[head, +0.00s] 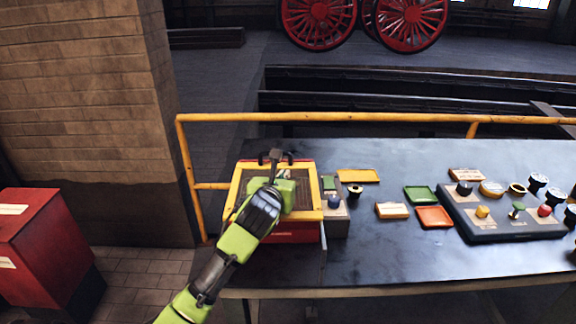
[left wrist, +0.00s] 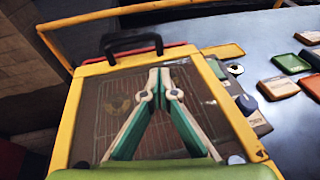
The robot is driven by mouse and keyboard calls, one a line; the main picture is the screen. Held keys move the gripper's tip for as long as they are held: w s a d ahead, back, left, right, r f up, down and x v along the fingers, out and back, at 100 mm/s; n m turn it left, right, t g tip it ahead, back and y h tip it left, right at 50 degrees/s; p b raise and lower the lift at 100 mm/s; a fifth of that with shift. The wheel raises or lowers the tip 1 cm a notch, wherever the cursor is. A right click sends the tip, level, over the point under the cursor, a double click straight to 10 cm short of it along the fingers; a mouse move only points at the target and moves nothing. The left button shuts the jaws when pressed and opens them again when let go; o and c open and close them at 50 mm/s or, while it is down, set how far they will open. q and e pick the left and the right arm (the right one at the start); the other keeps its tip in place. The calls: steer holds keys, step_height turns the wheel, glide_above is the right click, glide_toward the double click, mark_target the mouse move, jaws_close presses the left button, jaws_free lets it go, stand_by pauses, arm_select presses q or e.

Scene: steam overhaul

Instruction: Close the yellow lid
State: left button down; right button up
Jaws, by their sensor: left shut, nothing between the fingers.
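The yellow lid (head: 229,203) is a yellow frame with a see-through panel, at the left end of the table. It lies over a red box (head: 292,233), roughly flat; I cannot tell whether a small gap is left under it. In the left wrist view the lid (left wrist: 69,125) fills the middle, with a black handle (left wrist: 132,42) beyond its far edge. My left gripper (head: 283,174) is shut and empty, over the lid's panel; its fingertips (left wrist: 160,74) point toward the far edge. Contact with the panel cannot be told. My right gripper is not in view.
A small grey control box (head: 336,222) stands right beside the red box. Coloured trays, such as an orange one (head: 434,217), and a dark button panel (head: 500,226) lie further right. A yellow rail (head: 350,117) runs behind the table (head: 385,260). The table's front middle is clear.

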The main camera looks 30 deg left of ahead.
mark_target(287, 163)
arm_select(q)
steer(key=x, duration=0.2)
steer(key=r+x, duration=0.1)
steer(key=x, duration=0.1)
steer(key=shift+w+a+f+p, duration=0.15)
steer(key=shift+w+p, duration=0.15)
steer(key=shift+w, duration=0.2)
steer(key=shift+w+a, duration=0.25)
steer(key=shift+w, duration=0.35)
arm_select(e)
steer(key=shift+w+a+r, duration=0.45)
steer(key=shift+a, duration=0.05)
arm_select(q)
steer(key=shift+w+p, duration=0.25)
steer(key=shift+p, duration=0.15)
steer(key=w+p, duration=0.1)
steer(key=w+a+p, duration=0.1)
steer(key=w+p, duration=0.1)
steer(key=shift+a+r+p, duration=0.3)
steer(key=shift+a+p, duration=0.05)
steer(key=shift+w+a+f, duration=0.15)
steer(key=shift+w+a, duration=0.05)
steer(key=shift+a, duration=0.1)
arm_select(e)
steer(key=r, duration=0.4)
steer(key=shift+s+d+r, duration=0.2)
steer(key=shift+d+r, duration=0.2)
arm_select(q)
steer(key=shift+a, duration=0.1)
